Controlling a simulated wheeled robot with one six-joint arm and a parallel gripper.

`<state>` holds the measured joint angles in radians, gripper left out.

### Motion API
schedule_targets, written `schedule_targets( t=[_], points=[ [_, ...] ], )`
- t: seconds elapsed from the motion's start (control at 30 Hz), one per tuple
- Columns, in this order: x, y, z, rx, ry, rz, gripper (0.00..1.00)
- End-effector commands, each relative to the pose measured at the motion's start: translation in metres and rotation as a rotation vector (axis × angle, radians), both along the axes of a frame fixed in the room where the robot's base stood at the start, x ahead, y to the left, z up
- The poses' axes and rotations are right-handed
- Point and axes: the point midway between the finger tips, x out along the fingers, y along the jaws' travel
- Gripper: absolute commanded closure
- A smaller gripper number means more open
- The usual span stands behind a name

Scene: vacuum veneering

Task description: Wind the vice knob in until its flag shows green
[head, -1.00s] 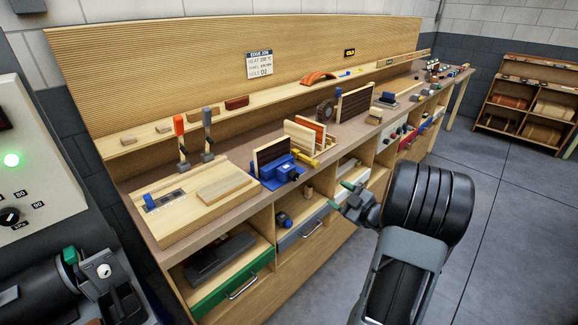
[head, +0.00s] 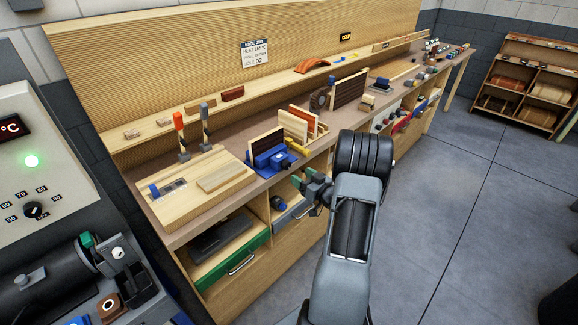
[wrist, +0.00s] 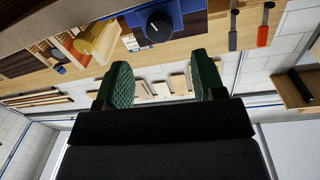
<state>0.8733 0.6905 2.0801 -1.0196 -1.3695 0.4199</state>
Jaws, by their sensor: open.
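The blue vice (head: 268,158) sits on the bench near its front edge, with a dark panel (head: 266,143) standing at its back. In the wrist view, which looks upside down, the vice body (wrist: 190,22) carries a round black knob (wrist: 159,27) with a pale mark on its face. I cannot make out the flag or its colour. My gripper (head: 301,182) is in front of the bench edge, right of the vice and lower in the picture. In the wrist view its green-padded fingers (wrist: 160,78) are apart and empty, with the knob beyond the gap, not touched.
A yellow clamp (head: 297,147) and upright boards (head: 297,125) stand just right of the vice. A wooden board (head: 221,178) and two upright handles, orange (head: 179,121) and grey (head: 204,112), are left. Open cubbies and a green drawer (head: 230,261) are below. The floor (head: 440,220) right is clear.

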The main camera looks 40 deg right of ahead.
Motion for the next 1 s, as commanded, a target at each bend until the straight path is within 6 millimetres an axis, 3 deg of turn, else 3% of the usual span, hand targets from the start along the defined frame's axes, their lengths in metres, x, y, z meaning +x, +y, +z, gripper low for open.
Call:
schedule_targets(
  t=[0.2,0.4,0.9,1.0],
  points=[
    [0.039,0.005,0.001,-0.001,0.000,0.003,0.37],
    [0.062,0.007,0.001,-0.001,0.000,0.001,0.37],
    [0.073,0.008,0.000,-0.001,0.000,-0.001,0.37],
    [0.072,0.008,0.000,-0.001,0.000,-0.001,0.46]
  ],
)
